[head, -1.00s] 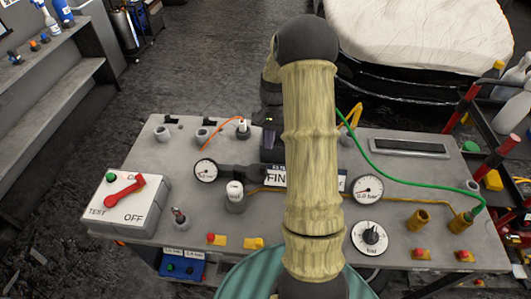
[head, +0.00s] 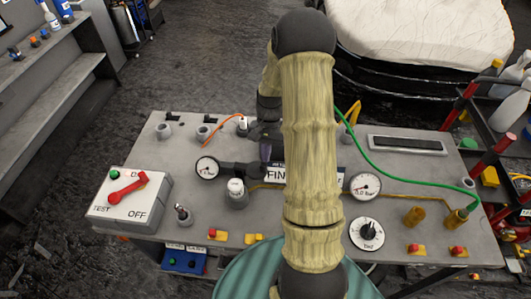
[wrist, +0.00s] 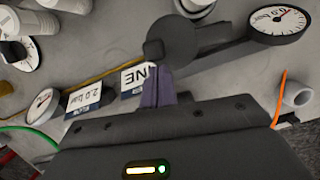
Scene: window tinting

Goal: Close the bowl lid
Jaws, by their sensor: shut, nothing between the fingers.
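My gripper (wrist: 157,88) is shut and empty, its purple fingers together in the wrist view. In the head view the gripper (head: 265,152) is low over the middle of the grey bench, partly behind my arm. A dark grey round piece (wrist: 182,40) with a small dark knob lies just beyond the fingertips; it may be the bowl lid, but I cannot be sure. Contact with the fingers cannot be told. A dark body (head: 237,168) runs from there towards a gauge (head: 207,167). No open bowl can be made out; my arm hides part of the bench.
A white-capped fitting (head: 236,190) stands close to the dark body. A box with a red lever (head: 128,188) is at the left. A second gauge (head: 365,186), a dial (head: 367,233) and a green hose (head: 400,165) are at the right.

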